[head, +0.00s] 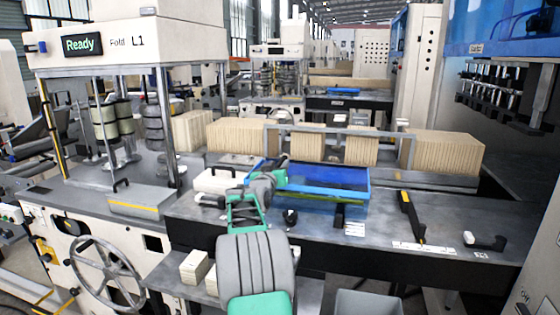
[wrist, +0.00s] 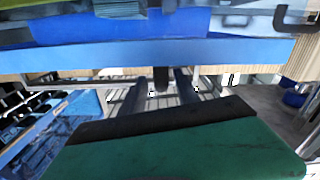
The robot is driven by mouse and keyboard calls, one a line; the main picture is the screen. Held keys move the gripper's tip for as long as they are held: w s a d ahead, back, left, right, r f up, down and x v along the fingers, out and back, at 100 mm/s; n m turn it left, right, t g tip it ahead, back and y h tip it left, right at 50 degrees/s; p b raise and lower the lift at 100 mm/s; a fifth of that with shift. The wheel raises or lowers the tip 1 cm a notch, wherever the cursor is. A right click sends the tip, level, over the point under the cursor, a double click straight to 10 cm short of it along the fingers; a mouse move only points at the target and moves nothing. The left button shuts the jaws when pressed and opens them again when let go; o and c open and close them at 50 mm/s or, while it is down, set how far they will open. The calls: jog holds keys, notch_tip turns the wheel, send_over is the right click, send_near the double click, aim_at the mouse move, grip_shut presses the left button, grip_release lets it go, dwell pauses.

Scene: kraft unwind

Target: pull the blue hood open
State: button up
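The blue hood (head: 318,176) is a low blue frame with a dark see-through top, on the grey bench in the head view. It looks shut. Its blue edge (wrist: 150,55) crosses the upper wrist view, with a short dark handle (wrist: 161,76) jutting from it. My gripper (wrist: 161,84) has its two dark fingers apart, one on each side of the handle's end. Whether they touch it cannot be told. In the head view my arm reaches over the hood's left end, and the fingertips are hidden there.
Kraft stacks (head: 240,135) stand behind the hood with a grey rail frame (head: 340,129). A white box (head: 218,181) sits left of the hood. A grey bin (head: 368,303) stands in front.

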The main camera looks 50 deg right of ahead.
aim_at(282, 159)
jog(key=p+x, duration=0.1)
jog(key=x, duration=0.4)
jog(key=shift+w+f, duration=0.15)
jog(key=shift+w, duration=0.05)
grip_shut()
dwell(1.1)
